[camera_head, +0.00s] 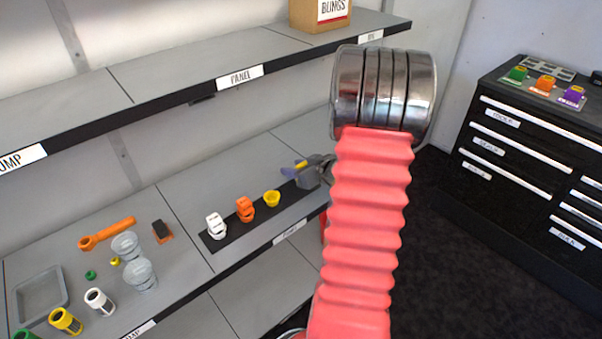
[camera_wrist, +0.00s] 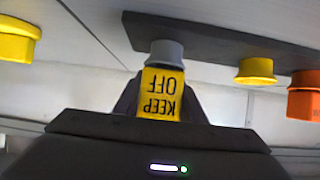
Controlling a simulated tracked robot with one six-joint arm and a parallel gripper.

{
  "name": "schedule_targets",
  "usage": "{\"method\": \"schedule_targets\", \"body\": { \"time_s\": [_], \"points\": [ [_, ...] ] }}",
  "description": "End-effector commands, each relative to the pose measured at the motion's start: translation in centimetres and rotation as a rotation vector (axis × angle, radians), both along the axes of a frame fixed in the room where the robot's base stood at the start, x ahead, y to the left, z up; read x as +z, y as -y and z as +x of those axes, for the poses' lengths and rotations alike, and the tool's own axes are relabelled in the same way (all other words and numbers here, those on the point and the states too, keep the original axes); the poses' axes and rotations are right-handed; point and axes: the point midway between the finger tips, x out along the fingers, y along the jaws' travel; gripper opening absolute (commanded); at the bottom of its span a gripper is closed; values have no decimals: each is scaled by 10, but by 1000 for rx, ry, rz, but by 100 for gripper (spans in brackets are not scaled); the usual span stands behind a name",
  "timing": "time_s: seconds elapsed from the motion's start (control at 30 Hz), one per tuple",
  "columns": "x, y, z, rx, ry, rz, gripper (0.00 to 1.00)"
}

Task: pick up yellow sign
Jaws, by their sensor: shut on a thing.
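The yellow sign (camera_wrist: 161,94) reads KEEP OFF, upside down in the wrist view, and has a grey round base (camera_wrist: 166,52). The base meets or lies very near the dark strip (camera_wrist: 215,42). My gripper (camera_wrist: 160,104) is shut on the sign, with a dark jaw on each side of it. In the head view my gripper (camera_head: 304,171) is at the far right end of the dark strip (camera_head: 225,234) on the shelf.
On the strip stand a yellow cup-like piece (camera_head: 271,198), an orange piece (camera_head: 245,209) and a white piece (camera_head: 216,225). An upper shelf (camera_head: 205,88) overhangs this one. Clear cups (camera_head: 139,275) and an orange tool (camera_head: 106,233) lie left. A black drawer cabinet (camera_head: 535,150) stands right.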

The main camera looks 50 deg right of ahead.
Motion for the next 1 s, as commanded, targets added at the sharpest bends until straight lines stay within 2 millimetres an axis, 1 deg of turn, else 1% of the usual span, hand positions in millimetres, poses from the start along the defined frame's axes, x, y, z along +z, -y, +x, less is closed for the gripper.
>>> {"method": "schedule_targets", "body": {
  "time_s": [0.2,0.37,0.57,0.8,0.9,1.0],
  "points": [
    [2,0,0,0,1,-1,15],
    [11,0,0,1,2,-2,15],
    [37,0,0,1,3,-4,15],
    [76,0,0,1,3,-4,15],
    [89,0,0,2,2,-4,15],
    [96,0,0,1,1,-2,15]
  ]
}}
